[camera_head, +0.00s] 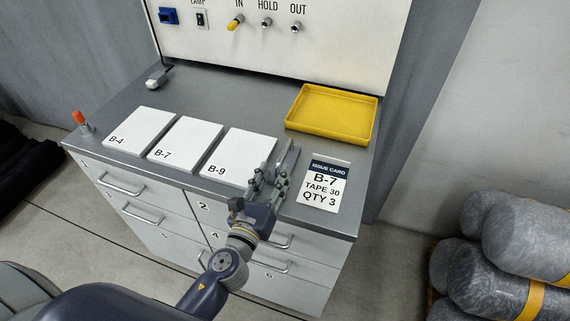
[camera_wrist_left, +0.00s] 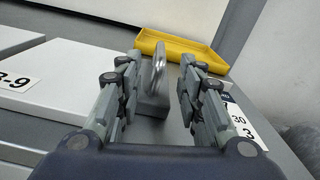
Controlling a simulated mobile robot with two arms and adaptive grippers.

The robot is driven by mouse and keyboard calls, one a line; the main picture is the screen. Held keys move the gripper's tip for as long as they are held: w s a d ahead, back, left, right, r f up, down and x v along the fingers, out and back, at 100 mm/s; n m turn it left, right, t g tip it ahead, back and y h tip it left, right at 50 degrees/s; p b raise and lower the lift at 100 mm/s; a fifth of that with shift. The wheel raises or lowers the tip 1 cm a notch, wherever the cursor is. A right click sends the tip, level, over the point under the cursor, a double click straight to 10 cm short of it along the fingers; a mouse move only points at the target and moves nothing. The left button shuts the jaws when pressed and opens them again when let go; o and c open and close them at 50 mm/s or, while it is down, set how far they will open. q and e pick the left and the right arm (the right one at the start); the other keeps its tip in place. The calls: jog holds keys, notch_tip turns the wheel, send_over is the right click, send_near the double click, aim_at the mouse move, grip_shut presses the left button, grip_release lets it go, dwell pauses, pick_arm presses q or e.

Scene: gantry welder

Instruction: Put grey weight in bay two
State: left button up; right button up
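In the left wrist view, a grey block with an upright shiny metal loop handle (camera_wrist_left: 160,66) stands on the bench top between my left gripper's fingers (camera_wrist_left: 161,85). It looks like the grey weight. The fingers are apart, with a gap visible on both sides of the handle. In the head view my left gripper (camera_head: 271,180) is low over the front of the bench, between the white B-9 block and the issue card. There the weight is hard to tell from the fingers. No bay marked two is clear; a drawer (camera_head: 225,222) bears a 2. My right gripper is not in view.
White blocks B-4 (camera_head: 140,129), B-7 (camera_head: 186,142) and B-9 (camera_head: 237,157) lie in a row on the grey bench (camera_head: 215,95). A yellow tray (camera_head: 331,112) is at back right, empty. The issue card (camera_head: 324,186) lies right of the gripper. A switch panel (camera_head: 330,35) rises behind.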

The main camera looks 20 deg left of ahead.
aim_at(277, 167)
pick_arm(q)
jog(key=w, duration=0.3)
jog(key=shift+w, duration=0.15)
jog(key=shift+w+r+p, duration=0.15)
jog(key=shift+p, duration=0.25)
jog(key=w+p, duration=0.1)
jog(key=w, duration=0.3)
jog(key=shift+w+d, duration=0.1)
jog(key=shift+w, duration=0.25)
grip_shut()
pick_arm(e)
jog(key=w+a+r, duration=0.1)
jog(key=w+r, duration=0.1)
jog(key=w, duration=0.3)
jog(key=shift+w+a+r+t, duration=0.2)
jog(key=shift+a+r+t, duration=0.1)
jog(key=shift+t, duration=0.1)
